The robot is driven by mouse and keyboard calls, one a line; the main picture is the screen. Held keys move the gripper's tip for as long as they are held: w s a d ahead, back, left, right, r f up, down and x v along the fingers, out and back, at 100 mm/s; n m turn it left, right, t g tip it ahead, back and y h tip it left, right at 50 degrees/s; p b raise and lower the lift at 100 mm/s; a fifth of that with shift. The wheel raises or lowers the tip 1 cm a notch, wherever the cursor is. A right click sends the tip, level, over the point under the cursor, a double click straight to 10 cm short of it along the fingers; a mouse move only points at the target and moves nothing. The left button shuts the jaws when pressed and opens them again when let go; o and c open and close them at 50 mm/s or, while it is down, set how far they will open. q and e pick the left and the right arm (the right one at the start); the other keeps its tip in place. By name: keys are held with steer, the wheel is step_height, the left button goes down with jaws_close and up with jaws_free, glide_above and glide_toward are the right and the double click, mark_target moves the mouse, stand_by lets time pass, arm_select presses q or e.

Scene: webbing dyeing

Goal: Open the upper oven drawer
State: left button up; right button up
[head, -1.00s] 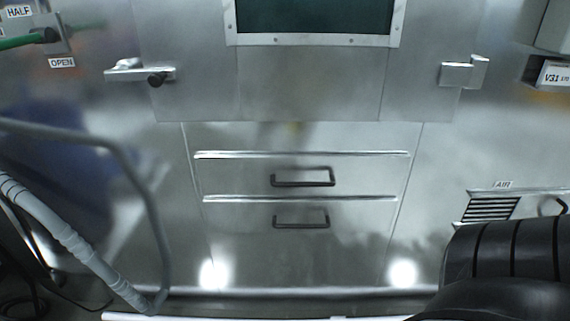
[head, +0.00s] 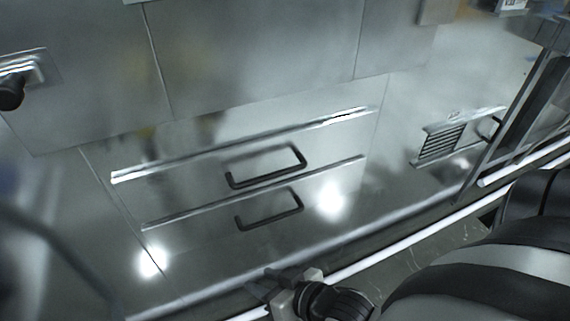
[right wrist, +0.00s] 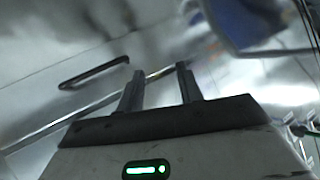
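The upper oven drawer (head: 196,173) is a flat steel front, flush with the oven face and closed. Its dark bar handle (head: 266,178) sits just above a second, similar lower handle (head: 270,219). My right gripper (head: 258,288) is low in the head view, below both handles and apart from them. In the right wrist view my right gripper (right wrist: 158,76) has its two fingers spread with nothing between them. A dark handle (right wrist: 94,72) lies left of the fingers there; I cannot tell which one it is. My left gripper is not in view.
A bright steel rail (head: 240,146) runs above the upper drawer, and another runs between the drawers. A louvred vent (head: 442,143) is on the right. A latch (head: 20,75) sticks out at upper left. The space before the drawer fronts looks clear.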

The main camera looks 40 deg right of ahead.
steer(key=w+d+m+t+b, duration=0.15)
steer(key=d+m+t, duration=0.25)
steer(key=d+m, duration=0.4)
steer(key=m+t+b, duration=0.1)
steer(key=m+t, duration=0.3)
steer(key=m, duration=0.3)
glide_toward(272, 173)
steer(key=x, duration=1)
steer(key=shift+f, duration=0.4)
jaws_close()
